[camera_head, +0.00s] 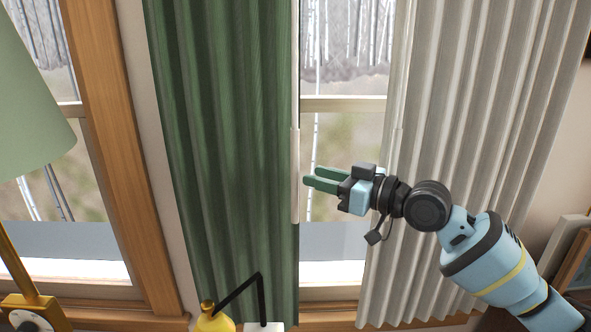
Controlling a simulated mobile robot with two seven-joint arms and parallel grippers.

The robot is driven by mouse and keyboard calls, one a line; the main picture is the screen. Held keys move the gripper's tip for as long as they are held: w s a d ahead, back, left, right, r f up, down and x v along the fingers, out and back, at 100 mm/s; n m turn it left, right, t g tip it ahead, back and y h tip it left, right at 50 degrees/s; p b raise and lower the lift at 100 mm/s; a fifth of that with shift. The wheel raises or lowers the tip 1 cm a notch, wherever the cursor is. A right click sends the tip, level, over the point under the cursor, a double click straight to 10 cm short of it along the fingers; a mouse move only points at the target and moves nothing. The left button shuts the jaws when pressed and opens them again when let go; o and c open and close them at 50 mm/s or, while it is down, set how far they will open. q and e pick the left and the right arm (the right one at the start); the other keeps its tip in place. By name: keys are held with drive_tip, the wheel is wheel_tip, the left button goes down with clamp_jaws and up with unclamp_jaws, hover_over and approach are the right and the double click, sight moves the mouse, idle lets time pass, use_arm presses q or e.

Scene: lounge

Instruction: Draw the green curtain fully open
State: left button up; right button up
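The green curtain (225,150) hangs in folds across the left part of the middle window. A white strip or rod (295,165) runs along its right edge. My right gripper (313,177) reaches in from the right, in front of the bare glass. My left gripper is out of view.
A white curtain (490,110) hangs on the right, behind my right arm. A green lampshade (30,110) stands at the left. Wooden window framing (120,150) is at the left.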

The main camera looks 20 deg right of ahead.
sight(295, 170)
drive_tip(key=shift+p+x, duration=0.35)
drive_tip(key=shift+x, duration=2.85)
drive_tip(key=shift+c, duration=0.4)
clamp_jaws()
